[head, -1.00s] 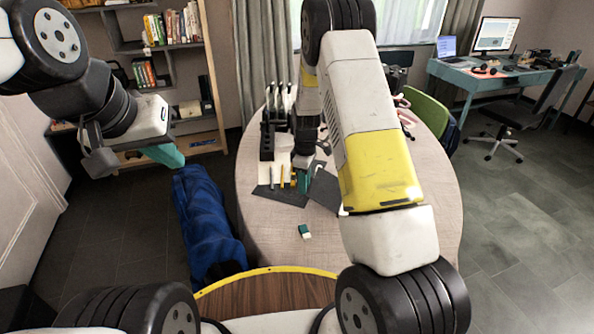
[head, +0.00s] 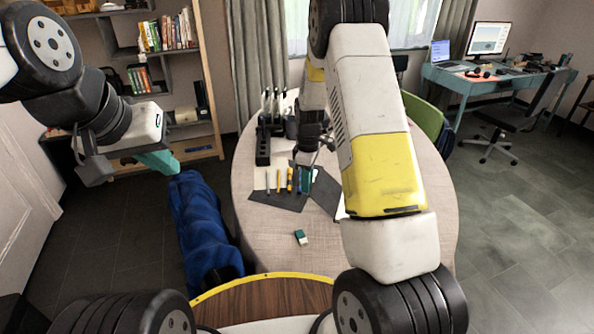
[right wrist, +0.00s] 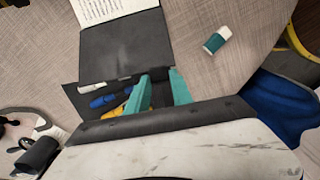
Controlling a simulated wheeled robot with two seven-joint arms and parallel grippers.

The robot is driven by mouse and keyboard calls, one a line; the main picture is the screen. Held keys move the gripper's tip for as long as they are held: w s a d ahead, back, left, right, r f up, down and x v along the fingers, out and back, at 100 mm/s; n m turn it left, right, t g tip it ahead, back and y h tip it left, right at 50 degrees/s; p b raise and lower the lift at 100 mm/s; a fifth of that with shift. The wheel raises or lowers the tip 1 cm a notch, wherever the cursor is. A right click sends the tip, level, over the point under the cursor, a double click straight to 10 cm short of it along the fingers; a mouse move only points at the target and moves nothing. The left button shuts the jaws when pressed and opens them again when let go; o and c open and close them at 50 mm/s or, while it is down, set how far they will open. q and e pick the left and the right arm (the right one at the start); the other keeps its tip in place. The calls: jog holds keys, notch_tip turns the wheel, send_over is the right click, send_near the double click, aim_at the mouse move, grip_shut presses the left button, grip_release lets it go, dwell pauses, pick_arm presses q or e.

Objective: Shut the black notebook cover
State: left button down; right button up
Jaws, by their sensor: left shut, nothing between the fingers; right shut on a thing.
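The notebook's black cover (head: 325,188) lies open on the round table, and it also shows in the right wrist view (right wrist: 122,50). White lined pages (right wrist: 105,8) show beyond it; in the head view my right arm hides most of the notebook. My right gripper (head: 307,178) is at the cover's near-left edge. My left gripper (head: 162,160) is shut and empty, off the table to the left.
A dark mat (head: 283,204) with several pens lies beside the cover, partly under my right gripper. A green and white eraser (head: 301,237) lies on clear tabletop nearer me. A black holder (head: 263,148) stands behind the mat. A blue cloth-like object (head: 200,225) is left of the table.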

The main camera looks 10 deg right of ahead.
jog(key=shift+s+d+r, duration=0.1)
jog(key=shift+d+r, duration=0.1)
jog(key=shift+s+d+r, duration=0.15)
jog(key=shift+d+r, duration=0.2)
jog(key=shift+r, duration=0.1)
jog(key=shift+s+d+r, duration=0.15)
jog(key=shift+d+r, duration=0.05)
jog(key=shift+d, duration=0.05)
jog(key=shift+s+d+r, duration=0.35)
jog(key=shift+d+r, duration=0.3)
jog(key=shift+d, duration=0.15)
jog(key=shift+s+d+r, duration=0.25)
jog(key=shift+d, duration=0.2)
jog(key=shift+s+d+r, duration=0.2)
jog(key=shift+d, duration=0.25)
